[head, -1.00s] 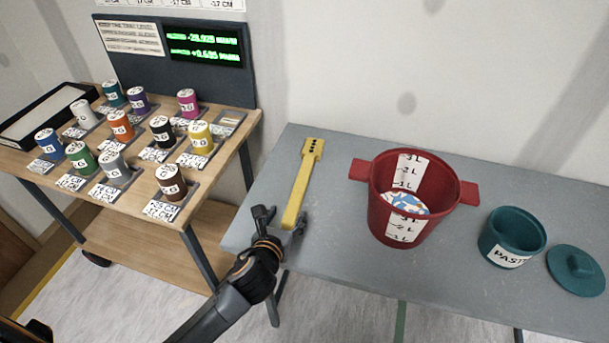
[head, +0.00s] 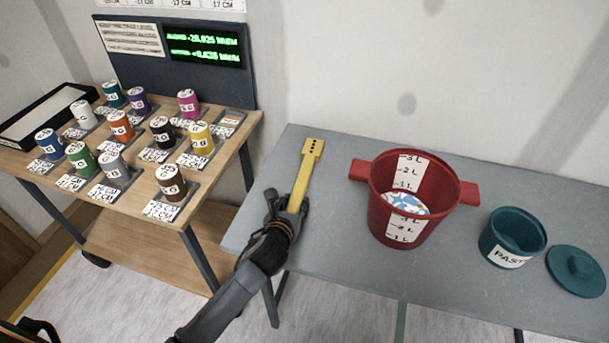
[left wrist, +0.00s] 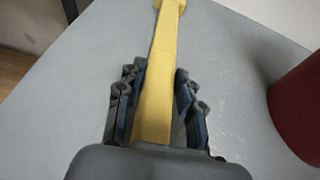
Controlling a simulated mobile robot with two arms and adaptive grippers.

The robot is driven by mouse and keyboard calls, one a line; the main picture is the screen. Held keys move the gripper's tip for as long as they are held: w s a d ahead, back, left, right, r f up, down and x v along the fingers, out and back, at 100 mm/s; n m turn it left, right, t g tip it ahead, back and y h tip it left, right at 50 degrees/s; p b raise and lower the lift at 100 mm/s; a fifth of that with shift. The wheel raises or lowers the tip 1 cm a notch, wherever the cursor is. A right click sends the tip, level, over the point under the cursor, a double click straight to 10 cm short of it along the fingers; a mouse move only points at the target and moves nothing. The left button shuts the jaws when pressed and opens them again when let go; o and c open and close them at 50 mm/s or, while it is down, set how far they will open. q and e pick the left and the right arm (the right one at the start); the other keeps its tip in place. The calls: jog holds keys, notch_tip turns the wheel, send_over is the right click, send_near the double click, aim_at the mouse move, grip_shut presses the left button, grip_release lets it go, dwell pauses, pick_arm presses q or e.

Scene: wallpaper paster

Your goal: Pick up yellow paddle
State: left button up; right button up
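The yellow paddle (head: 304,178) lies on the grey table, its wide end with dark holes toward the wall and its handle toward me. My left gripper (head: 286,203) is at the handle's near end. In the left wrist view the handle (left wrist: 156,90) runs between the two fingers of my left gripper (left wrist: 160,82), one on each side. A gap shows on both sides of the handle, so the gripper looks open around it. The handle's near end is hidden by the gripper.
A red bucket (head: 390,222) with side handles stands right of the paddle on the grey table (head: 335,250). A teal paste pot (head: 497,247) and its lid (head: 575,277) are farther right. A wooden cart (head: 218,116) with several coloured cans stands at left.

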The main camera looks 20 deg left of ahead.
pick_arm(q)
grip_shut()
jog(key=shift+r, duration=0.1)
jog(key=shift+r, duration=0.55)
jog(key=s+r, duration=0.1)
jog(key=r, duration=0.1)
jog(key=s+d+r+p, duration=0.1)
jog(key=r, duration=0.1)
jog(key=s+r, duration=0.1)
jog(key=r, duration=0.1)
jog(key=shift+s+d+r+p, duration=0.25)
jog(key=shift+s+r+p, duration=0.05)
jog(key=shift+r, duration=0.1)
jog(key=s+d+r, duration=0.4)
jog(key=s+r, duration=0.1)
jog(key=s, duration=0.4)
jog(key=shift+s, duration=0.2)
